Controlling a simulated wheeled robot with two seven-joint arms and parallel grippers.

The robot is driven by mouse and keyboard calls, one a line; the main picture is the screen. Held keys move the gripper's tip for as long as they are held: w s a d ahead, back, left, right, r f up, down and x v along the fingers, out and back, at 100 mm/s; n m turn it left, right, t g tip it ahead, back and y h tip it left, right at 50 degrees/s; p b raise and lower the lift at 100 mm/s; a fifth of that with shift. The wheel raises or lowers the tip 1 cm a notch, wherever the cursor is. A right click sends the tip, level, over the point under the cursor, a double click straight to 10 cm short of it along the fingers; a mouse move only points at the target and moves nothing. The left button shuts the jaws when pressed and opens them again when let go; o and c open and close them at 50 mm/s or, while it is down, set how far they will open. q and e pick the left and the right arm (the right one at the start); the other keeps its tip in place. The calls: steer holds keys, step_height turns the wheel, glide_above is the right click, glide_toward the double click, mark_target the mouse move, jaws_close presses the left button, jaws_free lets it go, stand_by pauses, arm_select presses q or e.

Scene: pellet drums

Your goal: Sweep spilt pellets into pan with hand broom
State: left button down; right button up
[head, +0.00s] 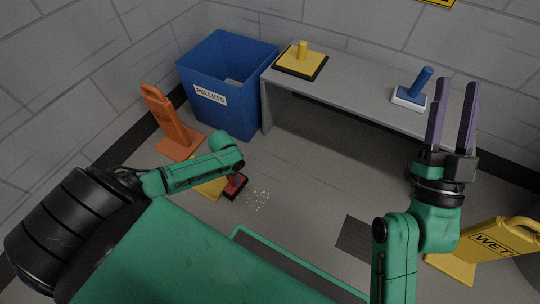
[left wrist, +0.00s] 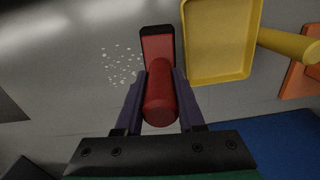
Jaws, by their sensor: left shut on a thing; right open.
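The red hand broom (left wrist: 160,95) has a red handle and a red head with a dark edge. My left gripper (left wrist: 160,82) is shut on its handle in the left wrist view. In the head view the broom (head: 236,186) shows partly below my left arm, low over the floor; whether it touches is unclear. The yellow pan (left wrist: 218,45) lies beside the broom, its handle pointing right; in the head view the pan (head: 210,190) is partly hidden by my arm. My right gripper (head: 455,112) is open, empty and raised.
A blue PELLETS bin (head: 225,75) stands at the back left, beside a grey bench (head: 350,80) holding a yellow tool (head: 302,60) and a blue-handled tool (head: 410,95). An orange sign (head: 172,130) stands left, a yellow WET sign (head: 490,240) right. A dark floor patch (head: 355,238) lies front right.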

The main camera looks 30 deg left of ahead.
arm_select(q)
steer(key=shift+r, duration=0.25)
steer(key=shift+r+p, duration=0.15)
steer(key=shift+p, duration=0.35)
steer(key=shift+r, duration=0.15)
steer(key=shift+r+p, duration=0.2)
steer(key=shift+p, duration=0.2)
arm_select(e)
step_height(320, 180, down, 19)
steer(key=a+m+g+h, duration=0.1)
steer(key=a+g+h, duration=0.15)
steer(key=g, duration=0.35)
arm_select(q)
steer(key=shift+r, duration=0.2)
steer(key=shift+r+p, duration=0.4)
steer(key=shift+p, duration=0.35)
steer(key=shift+r+p, duration=0.45)
steer(key=shift+p, duration=0.15)
steer(key=shift+r+p, duration=0.4)
steer(key=shift+p, duration=0.05)
arm_select(e)
steer(key=s+f+m+g+h, duration=0.1)
steer(key=s+f+g, duration=0.5)
steer(key=s+f, duration=0.5)
steer(key=shift+s+a+f+g, duration=0.2)
steer(key=shift+s+f+g, duration=0.1)
steer(key=shift+f, duration=1.5)
